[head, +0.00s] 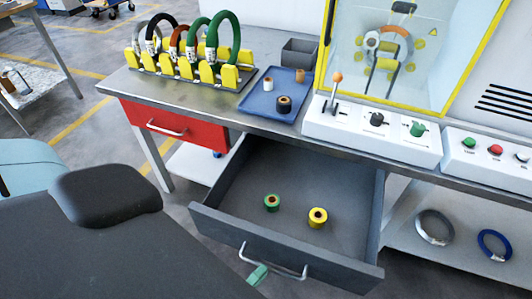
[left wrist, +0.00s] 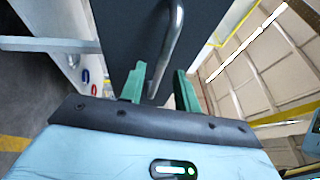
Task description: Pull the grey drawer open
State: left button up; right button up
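The grey drawer (head: 288,242) stands pulled well out below the workbench in the head view. Its inside shows, with a green roll (head: 272,203) and a yellow roll (head: 318,217) on its floor. The bar handle (head: 275,262) is on its front. My left gripper (head: 258,275) is at the handle's left end, its green fingers partly showing. In the left wrist view the handle (left wrist: 174,35) runs down between the two fingers (left wrist: 160,88). A gap shows between the fingers, wider than the bar, so they look open around it.
A closed red drawer (head: 175,128) is to the left. On the bench (head: 120,85) stand a yellow rack (head: 185,68) with coils, a blue tray (head: 262,105) and a switch panel (head: 370,130). A lower shelf (head: 408,240) at right holds two rings.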

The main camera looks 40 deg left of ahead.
pick_arm(q)
jog(key=v, duration=0.4)
jog(key=shift+s+f+b, duration=0.1)
jog(key=shift+s+b, duration=0.2)
jog(key=shift+s, duration=0.05)
pick_arm(e)
jog(key=shift+s+f, duration=0.15)
jog(key=shift+f, duration=0.1)
